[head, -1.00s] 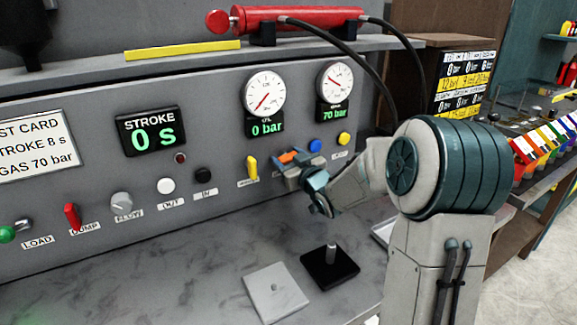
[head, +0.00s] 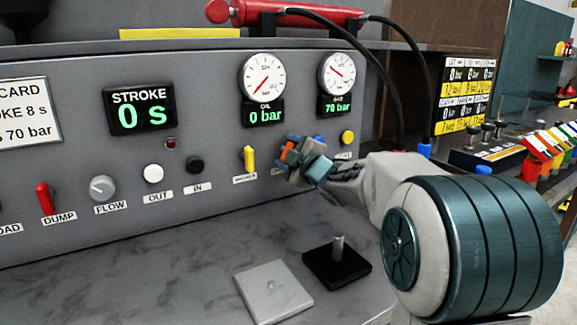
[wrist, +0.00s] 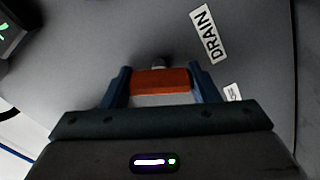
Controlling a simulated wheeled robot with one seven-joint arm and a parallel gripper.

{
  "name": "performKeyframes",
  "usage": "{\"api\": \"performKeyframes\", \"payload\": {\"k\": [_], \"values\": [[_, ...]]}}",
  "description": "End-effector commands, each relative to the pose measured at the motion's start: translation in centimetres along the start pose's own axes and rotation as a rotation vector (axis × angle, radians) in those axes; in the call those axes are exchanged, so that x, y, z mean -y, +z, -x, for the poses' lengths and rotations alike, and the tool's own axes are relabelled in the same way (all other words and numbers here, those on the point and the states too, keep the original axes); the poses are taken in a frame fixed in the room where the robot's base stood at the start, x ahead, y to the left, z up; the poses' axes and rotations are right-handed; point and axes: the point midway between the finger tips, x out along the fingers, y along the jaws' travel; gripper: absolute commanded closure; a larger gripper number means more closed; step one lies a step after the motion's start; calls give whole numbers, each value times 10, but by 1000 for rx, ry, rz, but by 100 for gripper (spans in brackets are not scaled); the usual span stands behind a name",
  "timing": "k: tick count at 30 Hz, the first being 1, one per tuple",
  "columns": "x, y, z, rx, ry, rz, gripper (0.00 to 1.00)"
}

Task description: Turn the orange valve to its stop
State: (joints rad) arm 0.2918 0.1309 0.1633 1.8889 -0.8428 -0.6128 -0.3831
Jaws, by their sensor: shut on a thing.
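The orange valve handle (head: 288,151) is on the grey panel, right of the yellow valve. In the wrist view the orange handle (wrist: 161,81) lies between the two blue fingers, which touch its ends. My gripper (head: 293,151) is shut on it. A small metal stem shows behind the handle in the wrist view. A DRAIN label (wrist: 208,34) is on the panel beside it. In the head view my gripper hides part of the handle and most of its label.
A yellow valve (head: 249,159) is close on the left; a blue knob (head: 319,141) and a yellow knob (head: 347,137) are on the right. The gauges read 0 bar and 70 bar. A grey plate (head: 273,291) and a black block with a pin (head: 337,263) lie on the bench below.

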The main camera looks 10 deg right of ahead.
Motion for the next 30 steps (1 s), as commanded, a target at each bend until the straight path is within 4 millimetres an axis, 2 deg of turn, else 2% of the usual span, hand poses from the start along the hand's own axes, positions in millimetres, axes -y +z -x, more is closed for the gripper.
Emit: {"api": "performKeyframes", "payload": {"k": [1, 15, 30], "values": [[5, 3, 0, 0, 1, 44, 68], [3, 2, 0, 2, -1, 384, 68], [1, 1, 0, 1, -1, 485, 68]]}}
